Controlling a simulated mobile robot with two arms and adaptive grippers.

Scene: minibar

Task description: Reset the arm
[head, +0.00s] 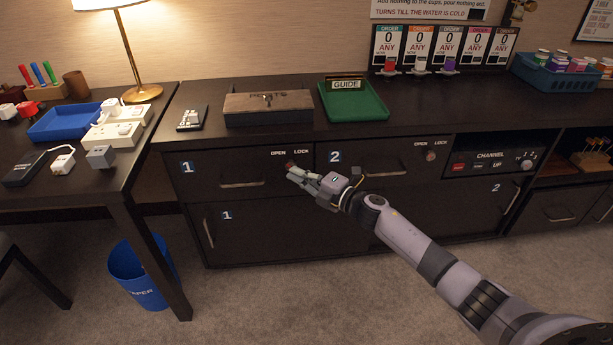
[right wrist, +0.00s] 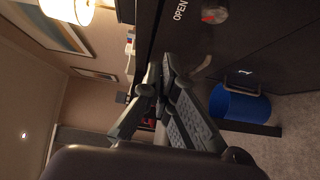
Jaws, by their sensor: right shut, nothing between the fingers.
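My right arm reaches in from the lower right in the head view. Its gripper (head: 298,174) is shut and empty, in front of the dark cabinet (head: 290,230). The fingertips are close to the red-marked lock knob (head: 291,165) of drawer 1 (head: 230,169); I cannot tell whether they touch it. In the right wrist view the shut fingers (right wrist: 153,82) show in the middle, with the knob (right wrist: 214,15) apart from them at the top. My left gripper is not in view.
The cabinet top holds a wooden box (head: 268,107), a green tray (head: 353,102) and a blue basket (head: 560,75). A side table (head: 85,180) with a blue tray (head: 65,122) and a lamp stands at left. A blue bin (head: 140,275) is on the floor. The carpet in front is clear.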

